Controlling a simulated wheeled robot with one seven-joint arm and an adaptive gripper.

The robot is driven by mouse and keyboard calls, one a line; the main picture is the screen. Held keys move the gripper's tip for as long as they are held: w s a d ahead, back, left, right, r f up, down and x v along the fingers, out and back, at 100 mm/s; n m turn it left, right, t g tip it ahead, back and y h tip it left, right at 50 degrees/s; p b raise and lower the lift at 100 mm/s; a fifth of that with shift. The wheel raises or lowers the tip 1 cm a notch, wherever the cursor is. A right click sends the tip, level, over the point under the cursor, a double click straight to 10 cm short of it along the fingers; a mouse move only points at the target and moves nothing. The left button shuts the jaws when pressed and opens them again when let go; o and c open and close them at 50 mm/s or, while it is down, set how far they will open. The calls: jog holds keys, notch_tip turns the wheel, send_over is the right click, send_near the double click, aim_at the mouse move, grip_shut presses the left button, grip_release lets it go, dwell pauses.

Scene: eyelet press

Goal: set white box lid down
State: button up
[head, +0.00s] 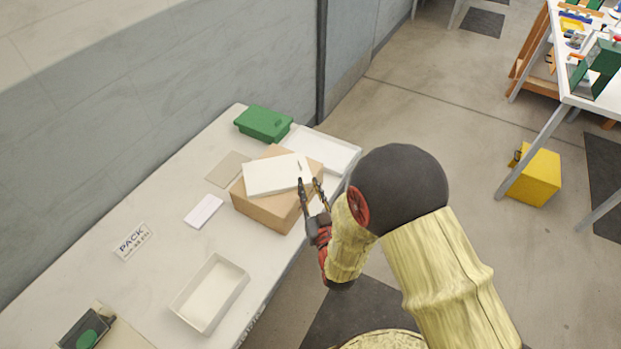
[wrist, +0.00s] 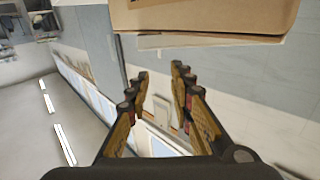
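The white box lid (head: 272,177) lies on top of a brown cardboard box (head: 262,208) on the white table. In the upside-down wrist view, the cardboard box (wrist: 205,14) fills the top, with a thin pale edge along it. My gripper (head: 311,184) is at the right end of the lid, beside the cardboard box. In the wrist view, my gripper's fingers (wrist: 160,78) stand apart with nothing visible between them. Whether a fingertip touches the lid cannot be told. An open white box (head: 209,294) stands empty near the table's front.
A green box (head: 263,123) and a white tray (head: 328,150) stand behind the cardboard box. A small pale block (head: 203,211) and a PACK label (head: 132,241) lie to the left. Bare table (head: 165,262) lies between the label and the open white box.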

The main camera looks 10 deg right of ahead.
jog(key=s+d+r+g+h, duration=0.1)
jog(key=d+r+g, duration=0.15)
jog(key=r, duration=0.35)
jog(key=d+r+g, duration=0.2)
jog(key=r+g, duration=0.1)
jog(key=r, duration=0.4)
jog(key=s+d+r+g, duration=0.2)
jog(key=s, duration=0.6)
jog(key=s+d+r+g, duration=0.2)
jog(key=s, duration=0.7)
jog(key=s+d+r+m+g+h, duration=0.1)
jog(key=s+d+r+g, duration=0.1)
jog(key=s, duration=0.7)
jog(key=shift+r+g, duration=0.35)
jog(key=shift+r, duration=0.2)
